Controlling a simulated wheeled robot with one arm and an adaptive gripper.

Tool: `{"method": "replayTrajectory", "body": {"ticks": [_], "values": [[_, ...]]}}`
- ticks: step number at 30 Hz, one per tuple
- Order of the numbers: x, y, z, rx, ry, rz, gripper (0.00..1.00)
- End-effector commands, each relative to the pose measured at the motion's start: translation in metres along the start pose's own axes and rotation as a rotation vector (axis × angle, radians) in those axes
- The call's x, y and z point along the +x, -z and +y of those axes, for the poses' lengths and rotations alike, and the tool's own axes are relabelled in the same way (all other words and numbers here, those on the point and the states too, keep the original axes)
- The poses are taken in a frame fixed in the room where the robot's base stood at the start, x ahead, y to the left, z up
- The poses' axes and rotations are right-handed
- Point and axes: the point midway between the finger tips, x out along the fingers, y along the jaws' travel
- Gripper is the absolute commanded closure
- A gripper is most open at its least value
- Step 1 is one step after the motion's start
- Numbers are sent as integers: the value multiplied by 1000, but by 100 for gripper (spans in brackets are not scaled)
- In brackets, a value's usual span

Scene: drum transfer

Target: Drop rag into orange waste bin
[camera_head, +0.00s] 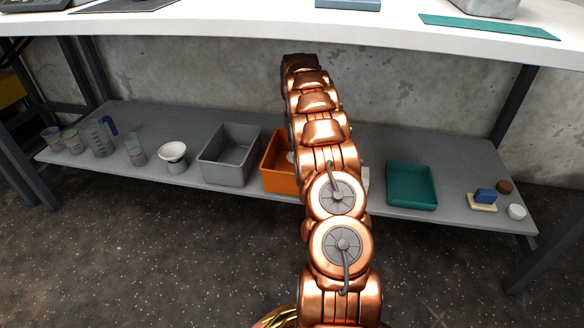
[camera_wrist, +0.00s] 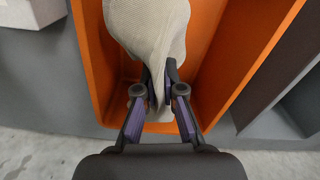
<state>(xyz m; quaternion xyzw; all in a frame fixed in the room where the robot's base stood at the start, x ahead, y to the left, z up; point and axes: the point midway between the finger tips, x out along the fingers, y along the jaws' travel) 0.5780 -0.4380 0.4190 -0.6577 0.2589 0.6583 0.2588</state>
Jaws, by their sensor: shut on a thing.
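The orange waste bin (camera_head: 275,172) stands on the lower grey shelf, partly hidden behind my copper-coloured arm in the head view. In the wrist view the orange bin (camera_wrist: 92,62) opens around my gripper. My gripper (camera_wrist: 158,82) is shut on the pale rag (camera_wrist: 150,28), which hangs bunched between the fingertips. The rag is over or inside the bin's opening; I cannot tell how deep. A small white patch shows inside the bin in the head view, beside my arm. My gripper is hidden behind my arm there.
A grey bin (camera_head: 230,155) stands left of the orange one, and a teal tray (camera_head: 412,186) to its right. Beakers and a white funnel (camera_head: 173,152) are farther left. The white tabletop (camera_head: 230,22) overhangs the shelf (camera_head: 350,138).

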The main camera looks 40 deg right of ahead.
Motion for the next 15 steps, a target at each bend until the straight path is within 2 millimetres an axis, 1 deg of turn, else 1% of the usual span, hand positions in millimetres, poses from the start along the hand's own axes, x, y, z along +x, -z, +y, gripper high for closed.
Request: {"method": "replayTrajectory", "body": {"ticks": [4, 5, 12, 13, 15], "values": [[-1, 0, 0, 0, 0, 0, 100], [-1, 0, 0, 0, 0, 0, 91], [-1, 0, 0, 0, 0, 0, 66], [-1, 0, 0, 0, 0, 0, 64], [-1, 0, 0, 0, 0, 0, 64]]}}
